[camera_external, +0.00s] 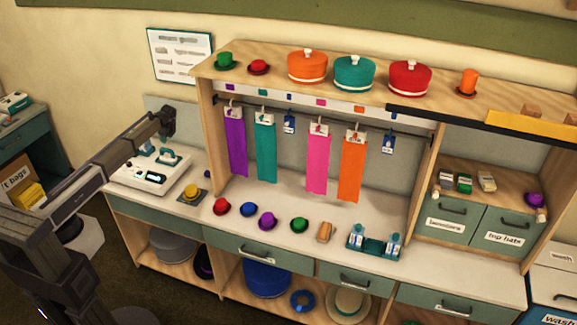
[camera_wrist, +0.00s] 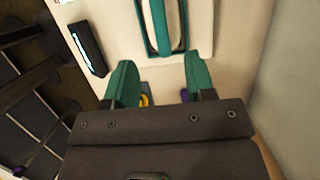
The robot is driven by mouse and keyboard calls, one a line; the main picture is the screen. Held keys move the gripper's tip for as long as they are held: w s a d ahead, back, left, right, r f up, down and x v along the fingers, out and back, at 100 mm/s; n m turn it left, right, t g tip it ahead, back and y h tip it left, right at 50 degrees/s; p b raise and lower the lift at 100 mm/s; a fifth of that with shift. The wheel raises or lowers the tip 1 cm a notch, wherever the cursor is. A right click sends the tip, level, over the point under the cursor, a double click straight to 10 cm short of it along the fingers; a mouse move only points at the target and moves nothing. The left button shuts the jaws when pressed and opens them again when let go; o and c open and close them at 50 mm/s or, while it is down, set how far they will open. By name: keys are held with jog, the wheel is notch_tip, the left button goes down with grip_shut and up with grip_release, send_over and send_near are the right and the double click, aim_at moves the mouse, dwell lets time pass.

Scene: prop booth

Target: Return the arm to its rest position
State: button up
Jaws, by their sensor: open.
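My arm reaches in from the left in the external view. Its dark end, with my gripper (camera_external: 166,122), is above the left end of the counter beside the white device (camera_external: 135,181). In the wrist view the two teal fingers of my gripper (camera_wrist: 161,80) stand apart with nothing held between them. The white device, with its teal-edged part (camera_wrist: 181,40), shows beyond the fingers. I cannot tell the exact gap between the fingertips and the device. No marker for the rest position shows.
A yellow hat (camera_external: 191,191) sits on a small tray right of the device. Several small hats, such as the red one (camera_external: 222,206), line the counter. Hanging strips, such as the purple one (camera_external: 236,142), and a wooden side panel (camera_external: 207,135) stand to the right.

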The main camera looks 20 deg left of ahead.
jog(key=shift+s+d+f+n, duration=0.1)
jog(key=shift+n, duration=1.1)
jog(key=s+a+n+h, duration=0.2)
jog(key=s+n, duration=1.4)
jog(key=s, duration=2)
jog(key=shift+a+f+n+h, duration=0.3)
jog(key=shift+a+f+h, duration=0.05)
jog(key=shift+h, duration=0.35)
jog(key=shift+c, duration=0.2)
